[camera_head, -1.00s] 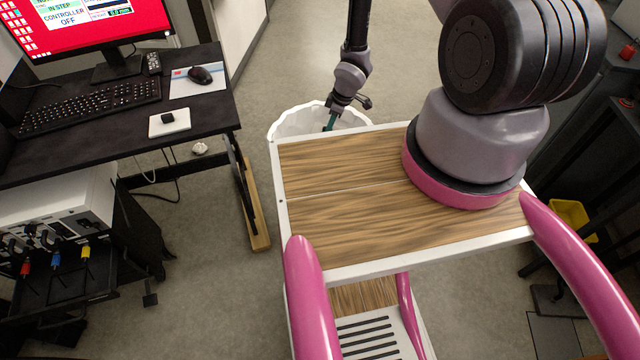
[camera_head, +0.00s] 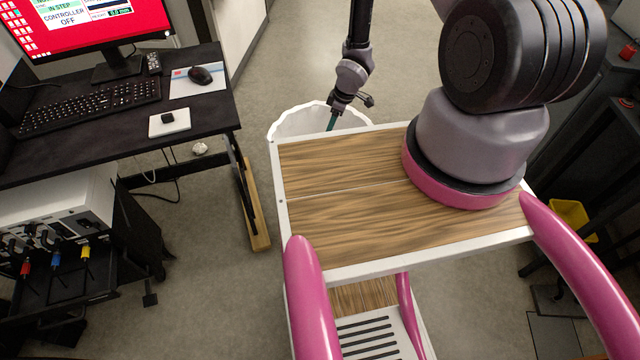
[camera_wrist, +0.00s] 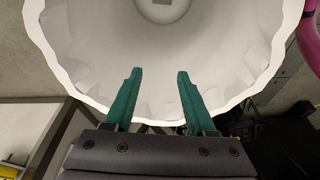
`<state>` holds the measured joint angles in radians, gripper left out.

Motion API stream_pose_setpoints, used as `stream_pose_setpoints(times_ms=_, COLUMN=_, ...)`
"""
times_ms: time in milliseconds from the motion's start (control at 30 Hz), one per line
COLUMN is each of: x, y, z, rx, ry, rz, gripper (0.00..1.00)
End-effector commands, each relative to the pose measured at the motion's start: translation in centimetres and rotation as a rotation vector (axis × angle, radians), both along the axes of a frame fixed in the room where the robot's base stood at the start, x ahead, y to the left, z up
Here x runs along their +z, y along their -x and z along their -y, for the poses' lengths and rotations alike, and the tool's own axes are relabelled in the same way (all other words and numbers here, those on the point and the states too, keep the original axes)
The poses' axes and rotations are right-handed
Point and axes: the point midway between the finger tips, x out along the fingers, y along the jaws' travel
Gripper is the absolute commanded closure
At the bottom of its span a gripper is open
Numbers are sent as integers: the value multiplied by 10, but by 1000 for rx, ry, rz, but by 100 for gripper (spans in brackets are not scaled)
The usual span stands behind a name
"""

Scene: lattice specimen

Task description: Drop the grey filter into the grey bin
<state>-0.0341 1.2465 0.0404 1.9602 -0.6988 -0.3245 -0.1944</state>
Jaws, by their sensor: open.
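The bin (camera_head: 298,122) stands on the floor beyond the wooden-topped base, lined with a pale, wavy-rimmed bag. Its lined inside (camera_wrist: 85,45) fills much of the wrist view. My gripper (camera_wrist: 160,75) is open, with two green fingers apart and nothing between them. It is over the near side of the bin's mouth. In the head view only a bit of a green finger (camera_head: 332,121) shows at the bin. A small grey piece (camera_wrist: 163,7) lies at the bottom of the bin, cut by the top edge of the wrist view; it may be the grey filter.
A black desk (camera_head: 100,140) with a monitor, keyboard (camera_head: 90,106) and mouse (camera_head: 200,75) stands at the left. An instrument (camera_head: 65,215) with coloured plugs is below it. A yellow container (camera_head: 572,215) is at the right. Floor beyond the bin is clear.

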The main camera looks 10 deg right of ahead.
Motion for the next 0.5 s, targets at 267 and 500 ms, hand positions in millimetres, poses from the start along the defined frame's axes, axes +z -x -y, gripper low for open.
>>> stream_pose_setpoints(times_ms=267, x=56, y=6, z=14, rx=-2, ry=-1, rz=2, gripper=44)
stream_pose_setpoints(times_ms=500, x=85, y=10, z=21, rx=-2, ry=0, rz=0, gripper=44)
